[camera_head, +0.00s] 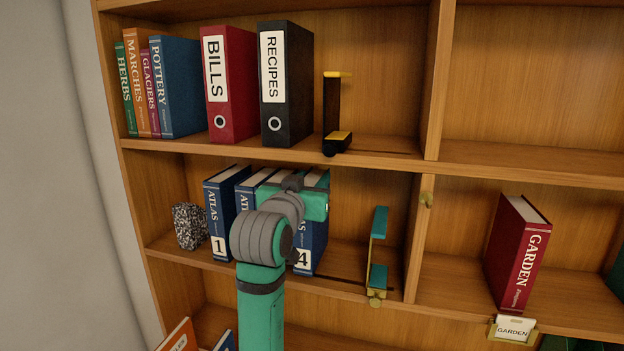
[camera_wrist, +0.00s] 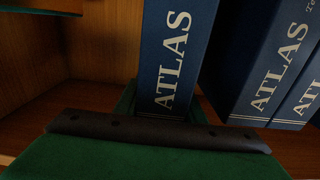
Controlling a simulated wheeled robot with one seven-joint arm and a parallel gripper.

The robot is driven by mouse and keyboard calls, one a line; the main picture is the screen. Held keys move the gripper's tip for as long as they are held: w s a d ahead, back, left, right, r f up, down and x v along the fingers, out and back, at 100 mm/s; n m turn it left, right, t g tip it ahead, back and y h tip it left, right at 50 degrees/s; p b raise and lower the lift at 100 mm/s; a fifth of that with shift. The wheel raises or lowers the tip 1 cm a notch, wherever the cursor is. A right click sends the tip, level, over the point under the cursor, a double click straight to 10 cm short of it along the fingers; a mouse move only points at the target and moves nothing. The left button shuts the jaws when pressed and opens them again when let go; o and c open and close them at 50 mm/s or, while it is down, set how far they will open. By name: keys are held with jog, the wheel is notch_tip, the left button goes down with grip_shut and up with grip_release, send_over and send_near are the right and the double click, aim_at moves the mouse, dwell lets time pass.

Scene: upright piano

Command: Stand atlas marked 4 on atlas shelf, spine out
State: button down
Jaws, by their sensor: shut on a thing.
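The atlas marked 4 (camera_head: 308,252) is a dark blue book in the middle-left shelf compartment, spine facing out, roughly upright. My arm hides much of it in the head view. My gripper (camera_head: 312,203) is shut on this atlas high on its spine side; in the wrist view the atlas (camera_wrist: 175,55) stands between the green fingers (camera_wrist: 165,112). Other blue atlases stand beside it, including the one marked 1 (camera_head: 220,215); the middle ones are partly hidden. The atlas shelf (camera_head: 345,262) bears them. Whether the held atlas's bottom touches the board is unclear.
A teal and brass bookend (camera_head: 378,250) stands to the right, with a gap before it. A speckled block (camera_head: 189,227) is at the left end. Binders (camera_head: 286,85) stand above. A red GARDEN book (camera_head: 517,253) stands in the right compartment beyond the divider (camera_head: 427,160).

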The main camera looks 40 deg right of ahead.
jog(key=shift+f, duration=0.35)
jog(key=c, duration=1.2)
grip_release()
jog(key=shift+o, duration=0.6)
jog(key=shift+f, duration=0.15)
jog(key=v, duration=1)
jog(key=shift+s+a, duration=0.3)
jog(key=shift+w, duration=0.1)
